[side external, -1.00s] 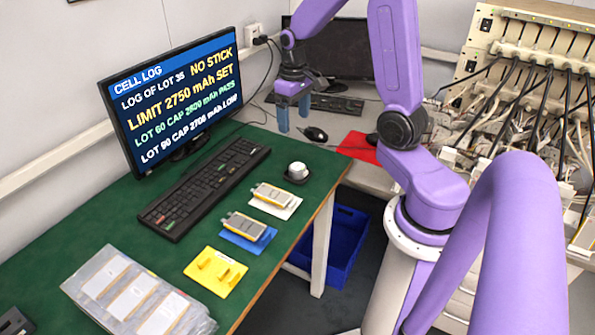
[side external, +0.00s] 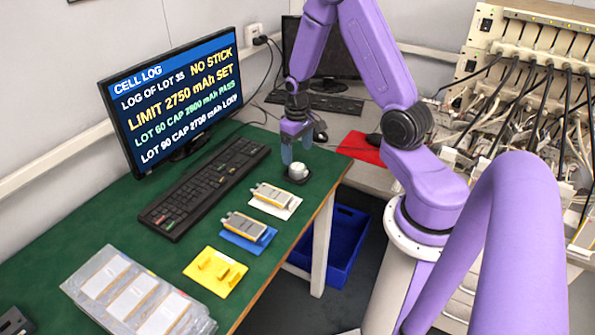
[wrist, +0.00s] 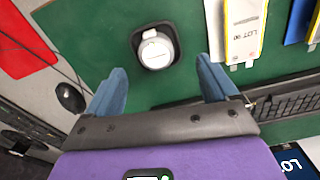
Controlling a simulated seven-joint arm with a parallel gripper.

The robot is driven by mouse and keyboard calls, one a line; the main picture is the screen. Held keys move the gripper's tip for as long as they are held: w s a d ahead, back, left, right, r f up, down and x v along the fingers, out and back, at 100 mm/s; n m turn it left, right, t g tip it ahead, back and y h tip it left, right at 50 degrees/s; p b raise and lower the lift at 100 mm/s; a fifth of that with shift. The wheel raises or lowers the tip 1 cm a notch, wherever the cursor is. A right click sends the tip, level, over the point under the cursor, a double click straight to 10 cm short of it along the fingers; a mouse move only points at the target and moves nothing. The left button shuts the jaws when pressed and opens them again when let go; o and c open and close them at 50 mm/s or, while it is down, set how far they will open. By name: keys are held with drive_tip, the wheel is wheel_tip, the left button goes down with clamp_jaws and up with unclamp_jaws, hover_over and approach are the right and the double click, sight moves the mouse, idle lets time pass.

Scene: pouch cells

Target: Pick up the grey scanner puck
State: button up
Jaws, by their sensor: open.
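The grey scanner puck (side external: 298,170) sits on a dark square base (side external: 290,180) at the right end of the green table. In the wrist view the puck (wrist: 157,50) is a round pale disc on its dark base, just beyond the fingertips and roughly midway between them. My gripper (side external: 297,155) is above and just behind the puck in the side view. Its blue fingers are apart and empty; in the wrist view the gripper (wrist: 160,80) shows a wide gap. The fingers do not visibly touch the puck.
Pouch cells lie on a white card (side external: 276,208) and a blue card (side external: 249,240), near a yellow holder (side external: 215,270). A keyboard (side external: 205,188) and monitor (side external: 175,95) stand left. A bagged tray (side external: 135,295) lies in front. A red mat (side external: 358,147) is behind.

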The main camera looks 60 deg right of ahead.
sight(298, 166)
drive_tip(key=shift+w+d+f, duration=0.1)
drive_tip(key=shift+d+f, duration=0.1)
drive_tip(key=shift+f, duration=1.3)
drive_tip(key=shift+d+f, duration=0.15)
drive_tip(key=shift+f, duration=1.3)
drive_tip(key=shift+c, duration=0.3)
drive_tip(key=c, duration=1.2)
drive_tip(key=shift+c, duration=0.2)
wheel_tip(298, 166, up, 9)
drive_tip(key=shift+f, duration=4.35)
